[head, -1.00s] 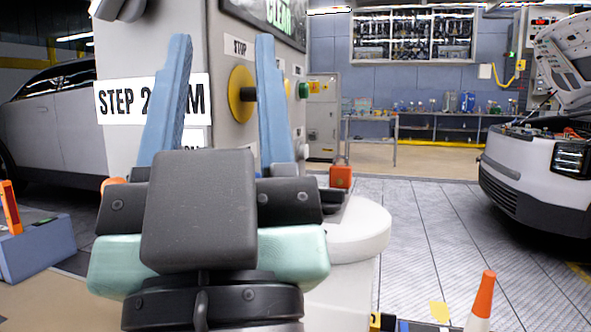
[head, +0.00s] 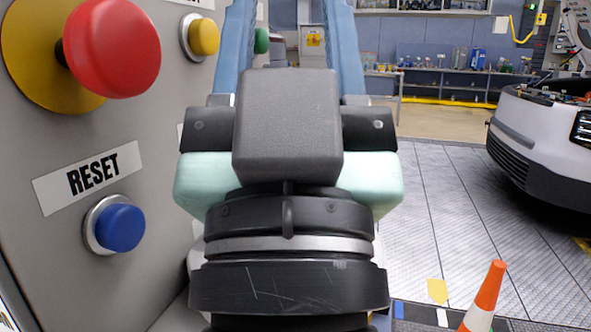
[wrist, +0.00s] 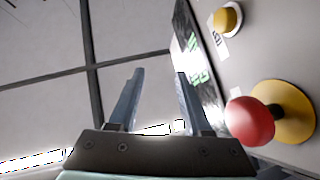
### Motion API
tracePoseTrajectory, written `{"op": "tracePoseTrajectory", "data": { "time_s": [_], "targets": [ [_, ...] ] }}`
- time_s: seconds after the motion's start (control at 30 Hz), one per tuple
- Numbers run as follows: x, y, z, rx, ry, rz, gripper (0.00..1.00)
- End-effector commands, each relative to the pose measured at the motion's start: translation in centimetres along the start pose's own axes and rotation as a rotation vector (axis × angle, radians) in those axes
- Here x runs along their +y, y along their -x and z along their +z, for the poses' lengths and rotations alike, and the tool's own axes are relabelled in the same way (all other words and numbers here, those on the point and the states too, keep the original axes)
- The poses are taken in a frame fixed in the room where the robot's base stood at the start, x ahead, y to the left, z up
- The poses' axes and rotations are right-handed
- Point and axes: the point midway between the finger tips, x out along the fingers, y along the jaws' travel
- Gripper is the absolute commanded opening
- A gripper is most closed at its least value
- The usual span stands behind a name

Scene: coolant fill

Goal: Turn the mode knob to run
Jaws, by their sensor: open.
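The grey control panel (head: 60,150) fills the left of the head view at close range. It carries a red mushroom button (head: 112,48) on a yellow disc, a yellow button (head: 200,37), a green button (head: 261,41) and a blue button (head: 120,227) under a RESET label (head: 90,177). I cannot make out a mode knob in either view. My gripper (head: 290,28) is open and empty, to the right of these larger buttons, its fingertips cut off by the top edge. In the wrist view my gripper (wrist: 160,76) is left of the red button (wrist: 250,121) and a lit screen (wrist: 195,60).
An orange and white cone (head: 484,298) stands on the floor at lower right. A white car (head: 533,140) with its hood up is at the right. A workbench (head: 450,85) is along the back wall.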

Motion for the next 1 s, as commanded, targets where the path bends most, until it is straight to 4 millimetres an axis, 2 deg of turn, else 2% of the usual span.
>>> {"op": "tracePoseTrajectory", "data": {
  "time_s": [0.03, 0.23, 0.37, 1.0],
  "targets": [
    [0.0, -0.9, -0.6, -0.01, 0.0, 0.0, 0.49],
    [0.0, -2.7, -1.1, -0.047, 0.0, 0.0, 0.49],
    [0.0, -4.6, -1.9, -0.083, 0.0, 0.0, 0.49],
    [0.0, -17.1, -6.2, -0.378, -0.001, -0.001, 0.49]
  ]
}}
